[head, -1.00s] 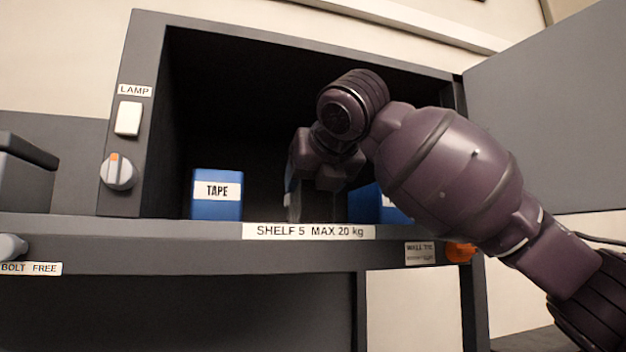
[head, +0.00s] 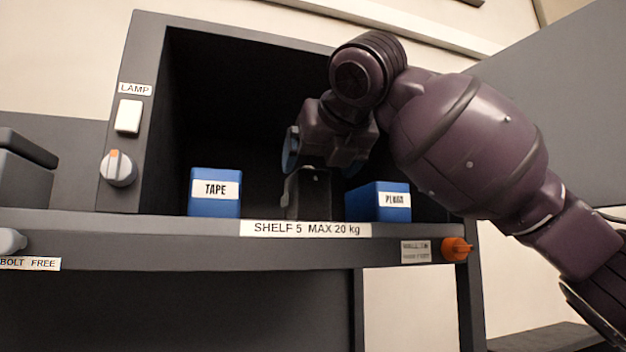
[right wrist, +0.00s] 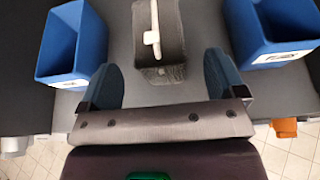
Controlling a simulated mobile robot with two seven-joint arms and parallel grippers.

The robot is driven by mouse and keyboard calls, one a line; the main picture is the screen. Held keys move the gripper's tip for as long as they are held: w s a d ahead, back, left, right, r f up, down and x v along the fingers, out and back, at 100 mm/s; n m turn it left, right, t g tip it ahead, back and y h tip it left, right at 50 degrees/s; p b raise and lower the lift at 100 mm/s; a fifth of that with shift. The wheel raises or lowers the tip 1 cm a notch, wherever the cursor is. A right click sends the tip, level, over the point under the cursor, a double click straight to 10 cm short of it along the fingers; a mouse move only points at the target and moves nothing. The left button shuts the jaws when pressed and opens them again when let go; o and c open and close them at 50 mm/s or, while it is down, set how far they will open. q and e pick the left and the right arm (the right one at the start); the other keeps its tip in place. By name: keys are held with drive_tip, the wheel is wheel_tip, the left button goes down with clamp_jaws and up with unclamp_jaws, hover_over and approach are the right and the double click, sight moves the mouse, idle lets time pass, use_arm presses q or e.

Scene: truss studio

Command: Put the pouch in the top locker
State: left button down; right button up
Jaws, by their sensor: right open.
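The pouch, a dark grey piece (head: 308,192), stands on the locker floor between two blue bins, near the front edge. In the right wrist view the grey pouch (right wrist: 172,35) has a white strip on it and lies ahead of my fingers, in line with the gap between them. My right gripper (head: 323,158) is inside the locker (head: 150,120), just above the pouch in the head view. Its two blue-grey fingers are spread in the right wrist view (right wrist: 163,65), with nothing gripped. My left gripper is not in view.
A blue TAPE bin (head: 215,205) stands left of the pouch and a blue bin with a partly legible label (head: 375,207) stands right of it. The locker door (head: 545,110) hangs open at right. An orange knob (head: 456,249) is on the shelf front.

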drive_tip(key=shift+v, duration=1.2)
